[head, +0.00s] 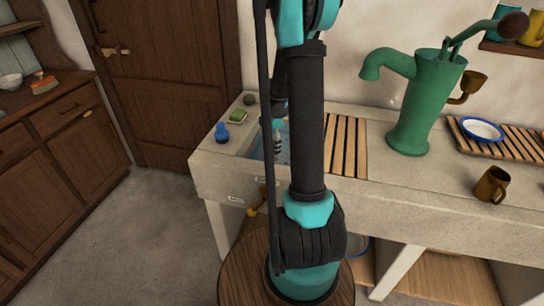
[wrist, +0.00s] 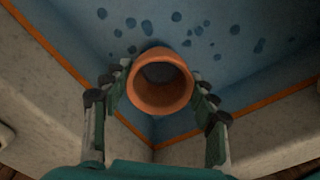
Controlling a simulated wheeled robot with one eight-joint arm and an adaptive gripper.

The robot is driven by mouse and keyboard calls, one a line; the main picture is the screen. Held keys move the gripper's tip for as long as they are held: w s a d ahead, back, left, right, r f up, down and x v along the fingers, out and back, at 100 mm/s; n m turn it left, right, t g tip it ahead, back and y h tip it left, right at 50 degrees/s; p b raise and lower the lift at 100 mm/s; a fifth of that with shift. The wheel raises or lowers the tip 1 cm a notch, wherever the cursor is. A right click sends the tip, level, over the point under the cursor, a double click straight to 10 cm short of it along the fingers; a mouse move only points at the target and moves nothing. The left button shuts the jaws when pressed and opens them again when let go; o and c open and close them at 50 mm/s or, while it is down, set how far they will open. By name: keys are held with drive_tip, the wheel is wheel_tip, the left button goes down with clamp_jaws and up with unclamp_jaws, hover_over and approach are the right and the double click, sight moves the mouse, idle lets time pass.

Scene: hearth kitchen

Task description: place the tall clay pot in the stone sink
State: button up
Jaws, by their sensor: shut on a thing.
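The tall clay pot (wrist: 160,98) is terracotta, with its round open mouth facing the camera in the wrist view. My gripper (wrist: 159,84) is shut on it, with fingers on its left and right sides. The pot is over or inside the blue-lined basin of the stone sink (wrist: 75,45), near a corner. I cannot tell whether its base touches the basin floor. In the head view my arm covers much of the sink (head: 256,148), and the pot is hidden.
A green soap block (head: 237,116) and a blue object (head: 221,132) sit on the sink's left rim. A wooden slatted rack (head: 345,145) lies right of the basin.

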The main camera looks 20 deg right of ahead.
sight(272, 156)
drive_tip(key=shift+f, duration=2.6)
drive_tip(key=shift+f, duration=0.1)
drive_tip(key=o, duration=1.3)
wheel_tip(272, 156, up, 12)
drive_tip(key=shift+r, duration=0.1)
